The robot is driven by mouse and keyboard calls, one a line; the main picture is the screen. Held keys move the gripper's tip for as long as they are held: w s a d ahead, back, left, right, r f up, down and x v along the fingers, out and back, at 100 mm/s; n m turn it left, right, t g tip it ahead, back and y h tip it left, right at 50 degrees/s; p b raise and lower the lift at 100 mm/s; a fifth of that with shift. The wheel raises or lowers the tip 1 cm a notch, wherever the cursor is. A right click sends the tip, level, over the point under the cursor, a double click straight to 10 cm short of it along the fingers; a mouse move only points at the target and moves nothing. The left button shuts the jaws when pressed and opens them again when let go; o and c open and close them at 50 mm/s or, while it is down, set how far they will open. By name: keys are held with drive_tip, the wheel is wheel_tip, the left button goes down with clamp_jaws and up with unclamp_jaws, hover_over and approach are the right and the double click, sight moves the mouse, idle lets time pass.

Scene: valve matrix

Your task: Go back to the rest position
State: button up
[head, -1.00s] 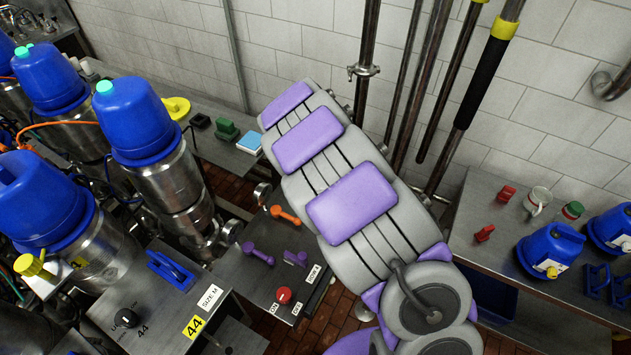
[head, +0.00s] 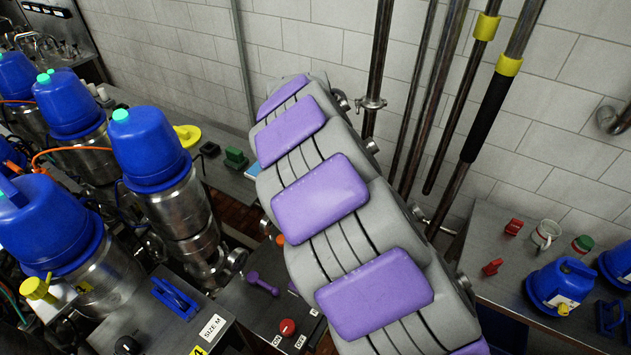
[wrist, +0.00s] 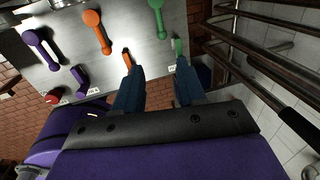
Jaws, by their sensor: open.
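My gripper (wrist: 156,85) shows in the wrist view with its two blue fingers apart and nothing between them. Its fingertips point toward a grey metal panel (wrist: 112,70). Part of the panel's face shows between the fingers. In the head view my grey and purple arm stretches from the bottom right up toward the back wall, and my gripper is hidden there. In the wrist view an orange handle (wrist: 96,30), a green handle (wrist: 158,17) and a purple handle (wrist: 40,48) sit on the panel, clear of the fingers.
Steel canisters with blue lids (head: 150,150) stand at left. Vertical pipes (head: 378,60) run along the tiled wall. A red button (head: 287,327) is beside the arm.

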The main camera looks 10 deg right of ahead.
idle(0.3)
drive_tip(key=s+d+r+n+g+b, duration=0.15)
drive_tip(key=s+d+n, duration=0.3)
drive_tip(key=s, duration=0.45)
drive_tip(key=s+d+n+b, duration=0.3)
drive_tip(key=s+d+n, duration=0.15)
drive_tip(key=s, duration=0.35)
drive_tip(key=s+f+n+g+b, duration=0.1)
drive_tip(key=s+f+n+b, duration=0.1)
drive_tip(key=s+n, duration=0.6)
drive_tip(key=s+f+n+g+y+b, duration=0.1)
drive_tip(key=s+f+n, duration=0.3)
drive_tip(key=s+n, duration=0.4)
drive_tip(key=s+b, duration=0.1)
drive_tip(key=s, duration=0.4)
drive_tip(key=shift+s+a+f, duration=0.2)
drive_tip(key=shift+s+a, duration=0.15)
